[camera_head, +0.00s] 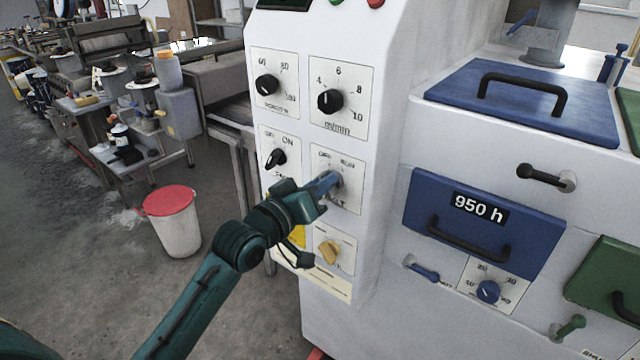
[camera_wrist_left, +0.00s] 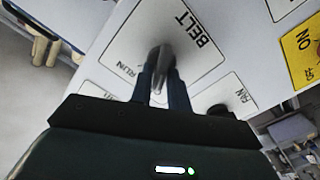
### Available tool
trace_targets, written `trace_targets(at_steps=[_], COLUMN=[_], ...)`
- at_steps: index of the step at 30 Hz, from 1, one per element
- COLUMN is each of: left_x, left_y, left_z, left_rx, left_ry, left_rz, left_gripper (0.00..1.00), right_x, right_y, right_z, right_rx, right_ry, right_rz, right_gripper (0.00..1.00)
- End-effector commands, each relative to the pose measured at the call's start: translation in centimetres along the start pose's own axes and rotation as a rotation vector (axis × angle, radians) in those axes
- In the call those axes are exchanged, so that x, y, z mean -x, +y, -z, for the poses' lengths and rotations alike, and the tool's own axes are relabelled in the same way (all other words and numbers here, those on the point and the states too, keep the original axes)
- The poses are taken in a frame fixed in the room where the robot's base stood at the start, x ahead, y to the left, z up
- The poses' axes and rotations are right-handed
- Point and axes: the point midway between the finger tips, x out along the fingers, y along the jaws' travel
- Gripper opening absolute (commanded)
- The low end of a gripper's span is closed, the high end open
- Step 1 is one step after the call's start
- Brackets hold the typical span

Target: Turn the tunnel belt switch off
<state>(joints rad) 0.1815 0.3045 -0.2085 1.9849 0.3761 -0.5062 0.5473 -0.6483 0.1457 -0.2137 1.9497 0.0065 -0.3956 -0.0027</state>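The belt switch sits on a white plate (camera_head: 348,162) on the machine's front panel; OFF and RUN can be made out on it. In the left wrist view the plate (camera_wrist_left: 195,48) reads BELT and RUN, and the grey switch knob (camera_wrist_left: 164,57) stands between my fingertips. My left gripper (camera_head: 328,187) reaches in from the lower left and covers most of the knob in the head view. In the left wrist view its fingers (camera_wrist_left: 165,78) are close together with the knob between them, apparently closed on it. The knob's pointing direction is hard to read. My right gripper is out of view.
Nearby on the panel are a black ON switch (camera_head: 276,159), two black dials (camera_head: 330,101) (camera_head: 267,85) and a yellow knob (camera_head: 328,251). A red-lidded bucket (camera_head: 175,230) stands on the floor at left.

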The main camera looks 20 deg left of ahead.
Motion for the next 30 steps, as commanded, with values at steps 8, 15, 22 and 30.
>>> trace_targets(at_steps=[8,15,22,30], left_x=[0.0,0.5,4.4,10.3], left_y=[0.0,0.0,-0.2,-0.1], left_z=[0.0,0.0,-0.2,-0.3], left_rx=[-0.003,-0.004,-0.005,-0.004], left_ry=[0.001,0.002,0.000,-0.002], left_rz=[0.000,0.000,0.001,0.001], left_gripper=[0.34,0.34,0.34,0.34], right_x=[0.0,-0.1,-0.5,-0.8], right_y=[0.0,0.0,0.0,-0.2], right_z=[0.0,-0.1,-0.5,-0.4], right_rx=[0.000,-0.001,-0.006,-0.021], right_ry=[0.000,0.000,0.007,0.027], right_rz=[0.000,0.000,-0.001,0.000], right_gripper=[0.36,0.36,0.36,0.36])
